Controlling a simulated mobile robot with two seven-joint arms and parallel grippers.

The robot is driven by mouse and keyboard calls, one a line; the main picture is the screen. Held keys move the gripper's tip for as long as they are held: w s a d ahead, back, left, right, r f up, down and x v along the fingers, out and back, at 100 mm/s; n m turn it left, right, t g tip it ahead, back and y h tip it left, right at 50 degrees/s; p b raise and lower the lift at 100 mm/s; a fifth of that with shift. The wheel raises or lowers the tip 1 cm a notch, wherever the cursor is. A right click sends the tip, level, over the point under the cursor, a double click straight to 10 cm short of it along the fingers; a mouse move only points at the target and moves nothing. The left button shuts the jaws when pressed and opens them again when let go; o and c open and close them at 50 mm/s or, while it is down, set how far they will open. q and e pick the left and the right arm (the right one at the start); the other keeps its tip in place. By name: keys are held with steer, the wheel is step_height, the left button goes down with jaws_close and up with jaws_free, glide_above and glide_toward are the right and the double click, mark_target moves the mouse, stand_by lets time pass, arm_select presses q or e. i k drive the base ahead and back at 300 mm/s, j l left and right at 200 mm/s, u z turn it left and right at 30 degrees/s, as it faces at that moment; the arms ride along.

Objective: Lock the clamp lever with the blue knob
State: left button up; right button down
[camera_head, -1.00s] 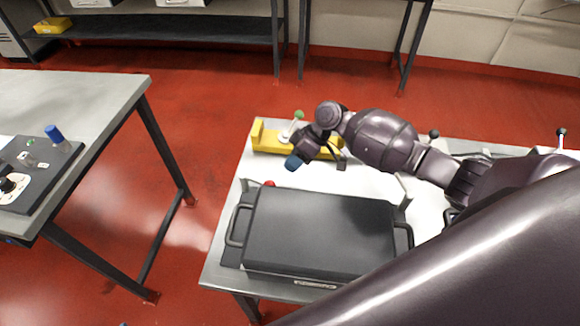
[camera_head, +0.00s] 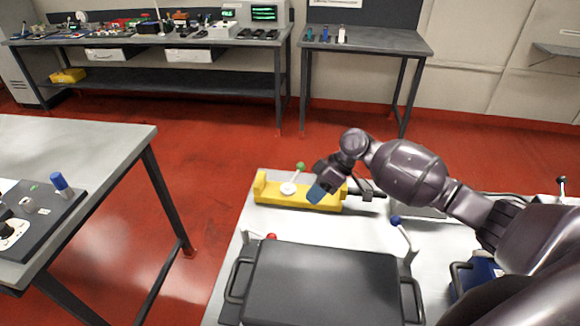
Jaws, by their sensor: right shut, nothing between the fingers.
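The blue knob (camera_head: 396,220) tops a thin lever on a pale clamp at the rear right corner of a dark case (camera_head: 320,285). The lever leans up and to the left; I cannot tell from this whether it is locked. My right gripper (camera_head: 378,193) is shut and empty. My left gripper is out of view.
A red knob (camera_head: 271,237) sits at the case's rear left corner, and a green knob (camera_head: 300,166) tops a lever on the yellow fixture. A blue object (camera_head: 480,273) is right of the case. Another table (camera_head: 90,140) stands left across a red floor gap.

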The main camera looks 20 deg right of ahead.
mark_target(396, 221)
steer(key=k, duration=1.5)
